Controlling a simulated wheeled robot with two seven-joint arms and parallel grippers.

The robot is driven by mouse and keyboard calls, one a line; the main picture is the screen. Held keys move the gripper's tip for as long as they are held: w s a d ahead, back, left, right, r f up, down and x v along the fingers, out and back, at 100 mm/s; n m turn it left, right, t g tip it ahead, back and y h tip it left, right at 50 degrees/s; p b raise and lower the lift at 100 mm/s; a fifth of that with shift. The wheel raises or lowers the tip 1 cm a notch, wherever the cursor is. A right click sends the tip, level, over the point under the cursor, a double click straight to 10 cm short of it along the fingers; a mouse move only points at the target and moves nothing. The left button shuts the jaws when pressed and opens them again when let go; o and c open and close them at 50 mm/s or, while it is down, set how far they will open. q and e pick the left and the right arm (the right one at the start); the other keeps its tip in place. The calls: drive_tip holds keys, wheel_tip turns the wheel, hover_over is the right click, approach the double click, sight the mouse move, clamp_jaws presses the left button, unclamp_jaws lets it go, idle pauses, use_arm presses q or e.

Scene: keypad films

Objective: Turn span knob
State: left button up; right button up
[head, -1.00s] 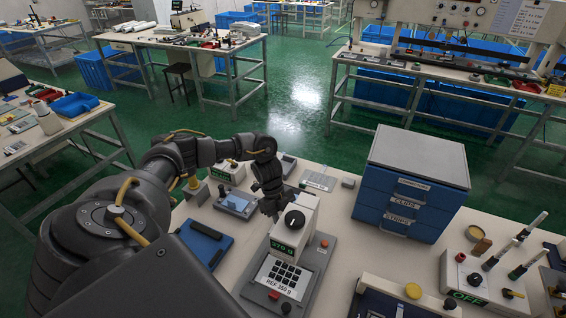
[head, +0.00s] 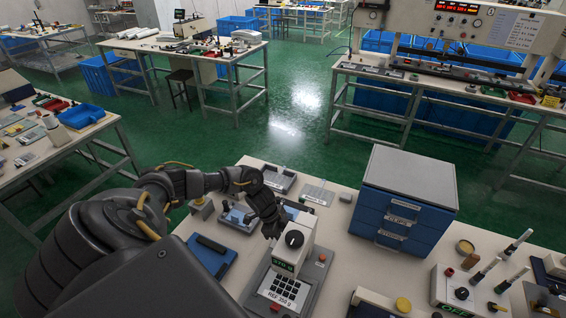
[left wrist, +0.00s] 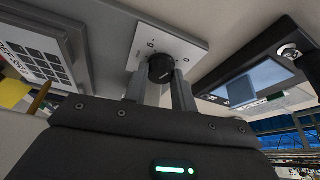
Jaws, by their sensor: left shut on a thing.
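A white box with a green readout (head: 283,266) stands at the back of a grey scale unit (head: 314,272). A black dial (head: 294,239) with a pale pointer sits on its top. The readout's digits are too blurred to read surely. My left gripper (head: 272,231) reaches down at the box's far left side, where the head view hides the contact. In the left wrist view, its two fingers (left wrist: 161,88) are shut on a black knob (left wrist: 162,67) standing out from a white plate (left wrist: 187,47). My right gripper is not in view.
The keypad (head: 284,289) and a "REF 350 g" label are at the unit's front. A dark blue tablet-like item (head: 212,255) lies left. Bench is bare between unit and cabinet.

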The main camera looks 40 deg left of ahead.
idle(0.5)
use_arm(q)
drive_tip(key=o, duration=1)
drive_tip(key=b+v, duration=0.2)
drive_tip(key=v, duration=0.8)
drive_tip(key=shift+a+r, duration=0.25)
drive_tip(key=shift+r, duration=0.1)
drive_tip(key=shift+s, duration=0.15)
